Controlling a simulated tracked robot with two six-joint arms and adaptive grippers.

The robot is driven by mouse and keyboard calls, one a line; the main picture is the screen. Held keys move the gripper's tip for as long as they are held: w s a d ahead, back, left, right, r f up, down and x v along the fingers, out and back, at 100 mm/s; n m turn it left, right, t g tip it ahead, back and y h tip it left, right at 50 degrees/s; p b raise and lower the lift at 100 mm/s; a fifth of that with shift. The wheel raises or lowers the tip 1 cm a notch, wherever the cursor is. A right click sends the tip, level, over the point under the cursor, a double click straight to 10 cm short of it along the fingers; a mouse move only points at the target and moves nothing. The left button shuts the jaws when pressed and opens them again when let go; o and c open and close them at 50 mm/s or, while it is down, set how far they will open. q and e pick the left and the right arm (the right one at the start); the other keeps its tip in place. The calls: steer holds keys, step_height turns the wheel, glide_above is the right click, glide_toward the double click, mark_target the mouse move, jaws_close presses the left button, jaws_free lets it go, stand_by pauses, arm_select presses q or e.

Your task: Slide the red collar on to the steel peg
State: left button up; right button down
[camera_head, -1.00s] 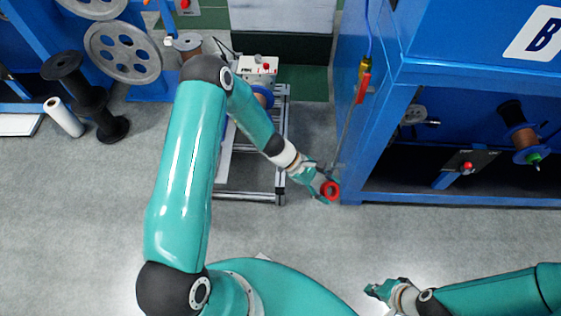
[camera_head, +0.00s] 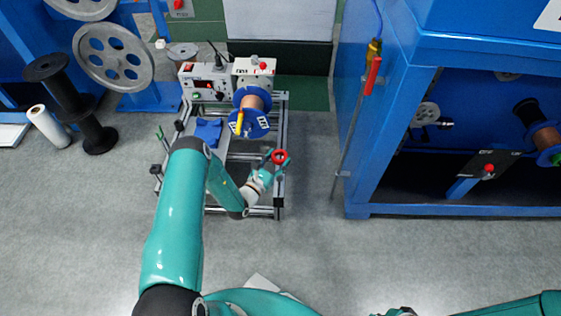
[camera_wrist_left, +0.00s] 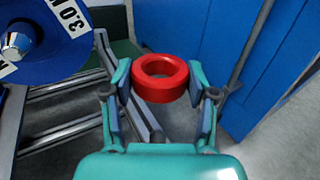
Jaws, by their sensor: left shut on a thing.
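The red collar (camera_head: 280,157) is a thick ring held in my left gripper (camera_head: 269,169), over the right side of the metal frame. In the left wrist view the fingers are shut on opposite sides of the collar (camera_wrist_left: 160,93), and its hole faces up. A shiny metal tip (camera_wrist_left: 16,45) stands out from the blue spool flange at the upper left there; it may be the steel peg, apart from the collar. I cannot make the peg out clearly in the head view.
Black spools (camera_head: 50,71) stand left. Floor between frame and cabinet is clear.

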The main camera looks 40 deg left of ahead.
arm_select(q)
steer(key=b, duration=0.5)
glide_above(278, 180)
steer(key=shift+w+a+f, duration=0.1)
steer(key=shift+w+f, duration=0.05)
steer(key=shift+f, duration=3.15)
steer(key=shift+f, duration=0.1)
steer(key=shift+f+b, duration=0.2)
steer(key=shift+b, duration=0.1)
steer(key=shift+f+b, duration=1.05)
steer(key=shift+f, duration=0.25)
steer(key=shift+f, duration=0.15)
steer(key=shift+s+f+b, duration=0.2)
steer(key=shift+f+b, duration=0.95)
steer(key=shift+f, duration=0.15)
steer(key=shift+f, duration=0.1)
